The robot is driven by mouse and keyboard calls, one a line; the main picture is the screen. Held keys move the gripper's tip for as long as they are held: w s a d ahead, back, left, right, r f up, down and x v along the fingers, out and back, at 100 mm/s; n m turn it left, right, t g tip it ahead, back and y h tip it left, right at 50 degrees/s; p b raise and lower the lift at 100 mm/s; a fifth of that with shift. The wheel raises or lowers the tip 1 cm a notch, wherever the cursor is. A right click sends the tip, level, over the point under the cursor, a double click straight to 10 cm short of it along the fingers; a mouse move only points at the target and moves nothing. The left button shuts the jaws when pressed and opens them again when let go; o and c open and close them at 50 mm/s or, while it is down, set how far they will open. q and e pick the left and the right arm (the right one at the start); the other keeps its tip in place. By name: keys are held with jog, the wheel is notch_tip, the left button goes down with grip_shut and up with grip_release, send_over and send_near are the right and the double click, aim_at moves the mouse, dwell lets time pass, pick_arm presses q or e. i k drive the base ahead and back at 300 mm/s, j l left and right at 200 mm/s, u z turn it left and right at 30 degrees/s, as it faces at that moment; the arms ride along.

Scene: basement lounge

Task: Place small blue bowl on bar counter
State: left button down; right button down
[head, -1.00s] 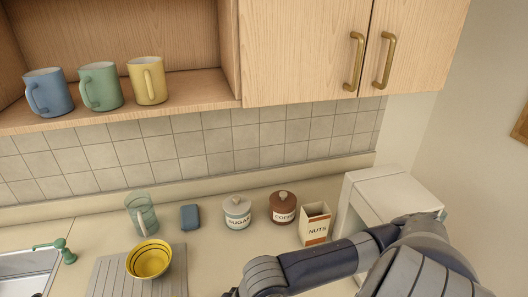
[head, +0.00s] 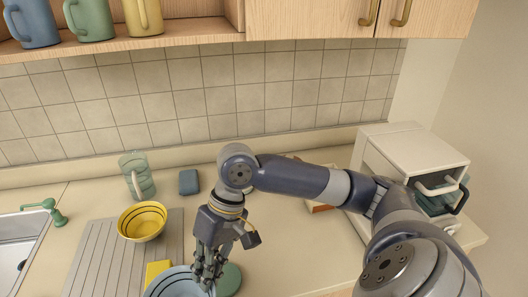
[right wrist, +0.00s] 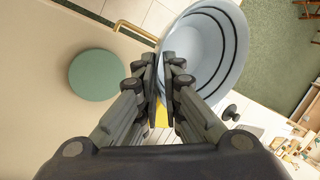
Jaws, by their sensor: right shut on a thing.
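The small blue bowl (head: 172,284), light blue with dark rings inside, is at the bottom edge of the head view, partly cut off. My right gripper (head: 206,280) points down at its right rim. In the right wrist view the bowl (right wrist: 212,50) fills the upper right, and the right gripper (right wrist: 163,72) is shut on its rim. The counter (head: 285,255) lies around and below; whether the bowl touches it I cannot tell. My left gripper is not in view.
A yellow bowl (head: 142,222) sits on the grooved drainboard (head: 100,255) beside the sink (head: 14,245). A glass mug (head: 137,177), a blue sponge (head: 189,182), a yellow block (head: 157,271) and a green disc (head: 229,280) are near. A white cabinet-like box (head: 412,150) stands at right.

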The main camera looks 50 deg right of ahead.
aim_at(287, 244)
jog(key=k+l+z, duration=0.1)
jog(key=k+z, duration=0.2)
jog(key=k, duration=0.35)
jog(key=i+z, duration=0.1)
jog(key=z, duration=0.3)
jog(key=j+z, duration=0.1)
jog(key=z, duration=0.25)
jog(key=i+z, duration=0.15)
jog(key=z, duration=0.25)
jog(key=j+z, duration=0.15)
jog(key=z, duration=0.2)
